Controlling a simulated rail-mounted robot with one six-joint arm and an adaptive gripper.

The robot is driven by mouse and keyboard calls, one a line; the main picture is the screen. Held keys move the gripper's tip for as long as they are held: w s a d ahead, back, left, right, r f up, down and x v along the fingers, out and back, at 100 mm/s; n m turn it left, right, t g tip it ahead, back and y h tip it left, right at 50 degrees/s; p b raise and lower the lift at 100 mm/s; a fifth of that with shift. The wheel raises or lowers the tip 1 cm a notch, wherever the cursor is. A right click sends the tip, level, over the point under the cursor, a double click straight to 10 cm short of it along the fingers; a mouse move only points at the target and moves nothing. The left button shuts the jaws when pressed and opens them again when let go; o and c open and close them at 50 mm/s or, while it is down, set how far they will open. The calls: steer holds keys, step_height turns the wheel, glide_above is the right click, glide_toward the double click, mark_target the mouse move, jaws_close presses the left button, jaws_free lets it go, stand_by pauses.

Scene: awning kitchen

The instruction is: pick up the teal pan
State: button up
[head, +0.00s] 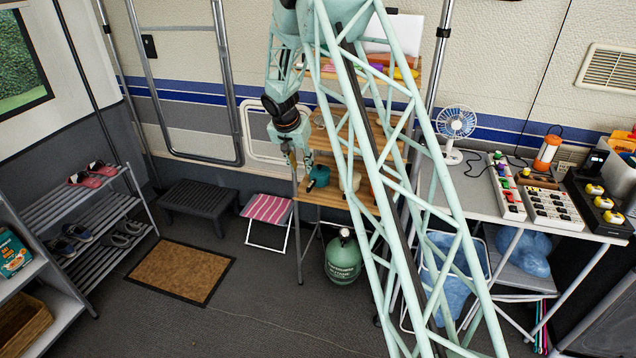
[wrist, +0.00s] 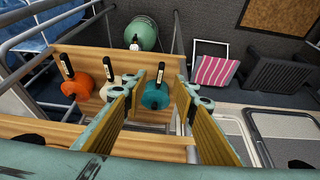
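In the head view the teal pan (head: 319,177) is at the left end of the low shelf. My gripper (wrist: 155,91) is open and empty, with one finger on each side of the pan in the wrist view. In the head view my gripper (head: 295,154) is just left of the pan and a little higher. I cannot tell whether the fingers touch it.
A cream pan (wrist: 109,92) and an orange pan (wrist: 75,84) stand beside the teal one on the same board. Another shelf board (head: 335,128) lies above. A green gas cylinder (head: 343,260) and a striped stool (head: 267,209) stand on the floor below.

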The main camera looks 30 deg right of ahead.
steer(key=shift+x, duration=1.95)
steer(key=shift+w+f, duration=0.15)
steer(key=shift+w, duration=0.05)
steer(key=b, duration=0.1)
glide_above(307, 190)
steer(key=s+a, duration=0.2)
step_height(307, 190, down, 8)
steer(key=shift+d, duration=0.2)
steer(key=shift+w, duration=0.1)
steer(key=shift+b+x, duration=0.6)
steer(key=shift+x, duration=1.85)
steer(key=shift+w, duration=0.1)
jaws_close()
